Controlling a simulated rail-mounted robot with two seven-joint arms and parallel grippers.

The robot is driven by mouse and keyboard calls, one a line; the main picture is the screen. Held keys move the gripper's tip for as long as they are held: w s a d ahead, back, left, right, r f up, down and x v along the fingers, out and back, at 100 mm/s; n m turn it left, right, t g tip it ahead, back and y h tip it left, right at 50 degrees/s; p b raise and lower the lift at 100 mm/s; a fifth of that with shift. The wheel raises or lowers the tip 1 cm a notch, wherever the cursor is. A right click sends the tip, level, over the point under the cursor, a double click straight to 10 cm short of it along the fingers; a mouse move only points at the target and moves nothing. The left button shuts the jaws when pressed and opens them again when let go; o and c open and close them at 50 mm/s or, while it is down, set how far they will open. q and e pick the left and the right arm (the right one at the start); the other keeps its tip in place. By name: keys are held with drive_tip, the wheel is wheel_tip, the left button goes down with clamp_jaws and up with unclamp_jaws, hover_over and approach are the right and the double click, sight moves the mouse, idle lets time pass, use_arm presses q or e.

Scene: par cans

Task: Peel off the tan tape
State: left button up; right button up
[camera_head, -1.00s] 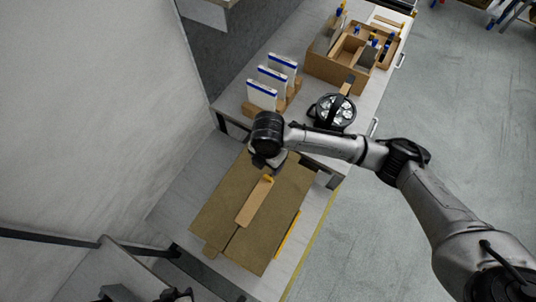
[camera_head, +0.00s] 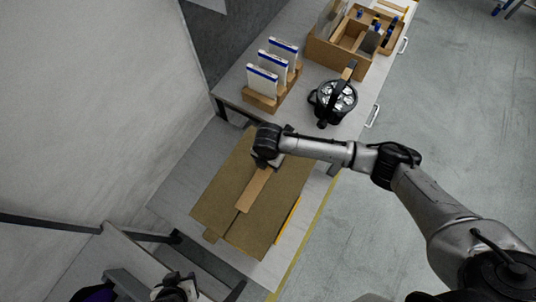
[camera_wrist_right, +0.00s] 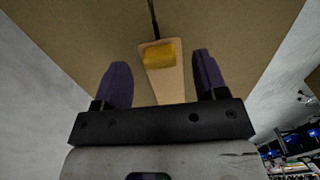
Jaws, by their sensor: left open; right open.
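A closed brown cardboard box (camera_head: 222,190) lies on the low bench, with a strip of tan tape (camera_head: 252,192) along its top seam. The tape also shows in the right wrist view (camera_wrist_right: 167,88), with a yellow tab (camera_wrist_right: 159,54) at its far end. My right gripper (camera_head: 272,165) is over that end of the tape and hides the tab from the head view. In the right wrist view its two dark fingers (camera_wrist_right: 162,72) are open, one on each side of the strip, with nothing between them gripped. My left gripper (camera_head: 178,280) is open at the bottom edge, away from the box.
A round black par can light (camera_head: 335,98) stands on the table behind the box. Blue-and-white packets (camera_head: 262,80) stand in a wooden holder. A divided wooden box (camera_head: 325,52) is farther back. A wall is at the left, and open floor (camera_head: 440,130) at the right.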

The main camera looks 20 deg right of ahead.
drive_tip(key=shift+f, duration=1.1)
drive_tip(key=shift+c, duration=0.2)
